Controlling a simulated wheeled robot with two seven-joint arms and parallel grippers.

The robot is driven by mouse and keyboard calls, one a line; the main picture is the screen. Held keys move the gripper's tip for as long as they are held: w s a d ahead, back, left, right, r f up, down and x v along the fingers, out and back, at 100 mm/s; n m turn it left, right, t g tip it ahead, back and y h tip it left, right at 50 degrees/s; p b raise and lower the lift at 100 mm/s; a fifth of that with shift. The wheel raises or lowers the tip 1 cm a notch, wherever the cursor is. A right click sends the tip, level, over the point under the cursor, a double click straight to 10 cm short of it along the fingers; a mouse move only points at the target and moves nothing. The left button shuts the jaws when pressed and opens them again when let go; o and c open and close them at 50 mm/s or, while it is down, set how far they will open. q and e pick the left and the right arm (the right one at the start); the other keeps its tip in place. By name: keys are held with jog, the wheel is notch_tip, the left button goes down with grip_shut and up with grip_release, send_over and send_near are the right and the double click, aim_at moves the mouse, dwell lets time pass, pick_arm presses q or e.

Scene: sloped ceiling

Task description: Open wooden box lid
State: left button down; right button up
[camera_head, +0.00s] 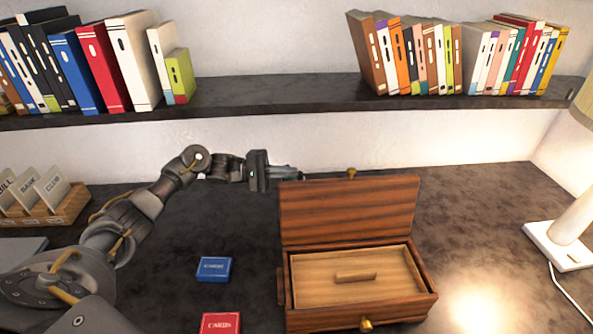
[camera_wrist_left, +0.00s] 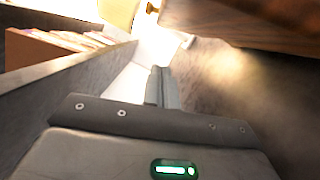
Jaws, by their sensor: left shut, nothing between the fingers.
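The wooden box (camera_head: 360,318) stands on the dark desk, right of centre in the head view. Its dark reddish lid (camera_head: 348,210) is raised and stands about upright at the back edge, with a brass knob (camera_head: 352,173) at its top. Inside lies a lighter wooden panel (camera_head: 320,268) with a small bar handle (camera_head: 356,277). My left gripper (camera_head: 287,172) is shut and empty at the lid's upper left corner; whether it touches is unclear. In the left wrist view, the closed fingers (camera_wrist_left: 162,88) show below the lid (camera_wrist_left: 250,22). My right gripper is out of view.
A blue card box (camera_head: 214,269) and a red one (camera_head: 220,323) lie left of the wooden box. A white lamp (camera_head: 562,240) stands at the right. A shelf (camera_head: 290,92) with books runs above the desk. A card holder (camera_head: 60,210) sits at the left.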

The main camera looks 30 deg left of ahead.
aim_at(321, 180)
pick_arm(q)
jog(key=d+p, duration=0.1)
jog(key=d, duration=0.2)
jog(key=d+r+p, duration=0.1)
jog(key=d+p, duration=0.1)
jog(key=d, duration=0.1)
jog(key=d+p, duration=0.2)
jog(key=d, duration=0.1)
jog(key=shift+s+d+r, duration=0.25)
jog(key=shift+d+r, duration=0.05)
jog(key=shift+d+f, duration=0.1)
